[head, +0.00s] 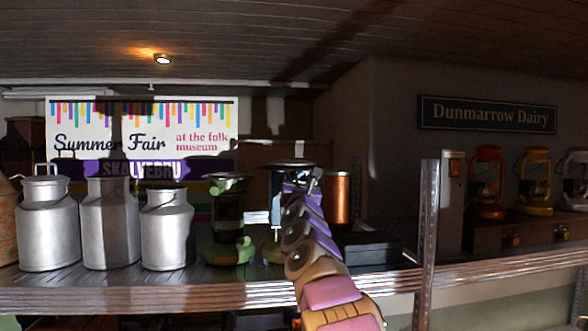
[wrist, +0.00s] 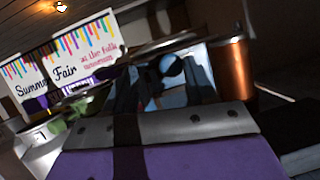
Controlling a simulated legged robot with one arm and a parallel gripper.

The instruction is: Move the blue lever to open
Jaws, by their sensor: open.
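My gripper (head: 312,181) is at the end of my raised purple arm, in front of a dark-topped lantern (head: 291,163) on the shelf. Small grey jaw parts show there, open, with nothing seen between them. My arm hides much of this lantern. A pale blue patch (wrist: 203,72) shows just beyond the gripper's grey and purple body in the wrist view, with dark shapes across it. I cannot tell whether it is the blue lever. No lever shows clearly in either view, and I cannot tell whether the gripper touches anything.
A green lantern (head: 230,211) and several metal milk churns (head: 110,225) stand left on the shelf (head: 150,296). A copper cylinder (head: 337,198) and a dark box (head: 366,248) are right of my gripper. A metal upright (head: 427,235) stands further right, before more lanterns (head: 487,182).

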